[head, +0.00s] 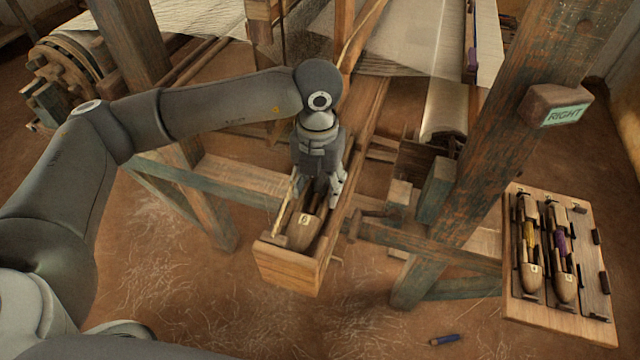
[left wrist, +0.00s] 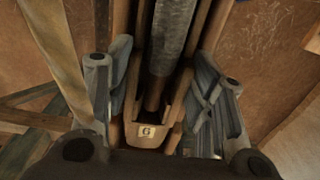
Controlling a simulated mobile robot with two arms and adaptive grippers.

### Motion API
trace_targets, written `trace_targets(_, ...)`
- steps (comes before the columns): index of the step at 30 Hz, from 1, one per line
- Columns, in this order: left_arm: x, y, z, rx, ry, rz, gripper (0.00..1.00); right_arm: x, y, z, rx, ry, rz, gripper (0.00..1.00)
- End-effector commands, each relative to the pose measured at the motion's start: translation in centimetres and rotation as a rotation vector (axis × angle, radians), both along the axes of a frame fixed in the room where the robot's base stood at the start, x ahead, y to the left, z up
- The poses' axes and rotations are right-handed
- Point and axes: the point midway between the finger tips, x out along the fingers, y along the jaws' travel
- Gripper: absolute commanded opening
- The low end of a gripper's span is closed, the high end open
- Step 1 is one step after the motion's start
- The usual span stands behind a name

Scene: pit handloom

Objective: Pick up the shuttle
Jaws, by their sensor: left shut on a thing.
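The shuttle (head: 304,230), a wooden boat shape with a small pale number label, sits in the open wooden box (head: 290,272) at the near end of the loom's long beam. My left gripper (head: 319,192) points down into this box and is shut on the shuttle. In the left wrist view the shuttle (left wrist: 146,133) lies between the two fingers of my left gripper (left wrist: 163,95), with a label reading 6 and a grey rod-like part along its middle. The gripper hides the shuttle's far end in the head view. My right gripper is not in view.
A wooden board (head: 515,305) at the right holds two more shuttles, one with yellow thread (head: 529,240) and one with purple (head: 562,250). A small blue item (head: 445,339) lies on the floor.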

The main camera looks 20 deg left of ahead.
Motion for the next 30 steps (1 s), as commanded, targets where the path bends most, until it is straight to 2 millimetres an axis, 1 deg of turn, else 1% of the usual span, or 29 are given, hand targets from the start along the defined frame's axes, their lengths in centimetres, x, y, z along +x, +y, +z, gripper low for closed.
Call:
trace_targets(8, 0.1, 0.0, 1.4, -0.001, -0.005, 0.0, 0.18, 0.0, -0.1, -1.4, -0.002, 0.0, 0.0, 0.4)
trace_targets(13, 0.3, -0.2, 3.1, -0.002, -0.006, -0.001, 0.18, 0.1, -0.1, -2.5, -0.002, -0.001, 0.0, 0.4)
trace_targets(20, 2.3, -2.4, 6.4, -0.002, -0.007, -0.001, 0.18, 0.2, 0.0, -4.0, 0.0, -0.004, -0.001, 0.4)
trace_targets(24, 3.8, -4.1, 9.2, -0.003, -0.007, -0.002, 0.18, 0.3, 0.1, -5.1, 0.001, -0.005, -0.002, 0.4)
trace_targets(25, 4.2, -4.5, 9.2, -0.002, -0.004, -0.001, 0.18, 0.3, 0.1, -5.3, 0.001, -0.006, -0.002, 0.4)
trace_targets(30, 6.4, -6.7, 10.7, -0.001, -0.003, 0.0, 0.18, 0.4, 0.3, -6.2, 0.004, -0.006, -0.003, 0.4)
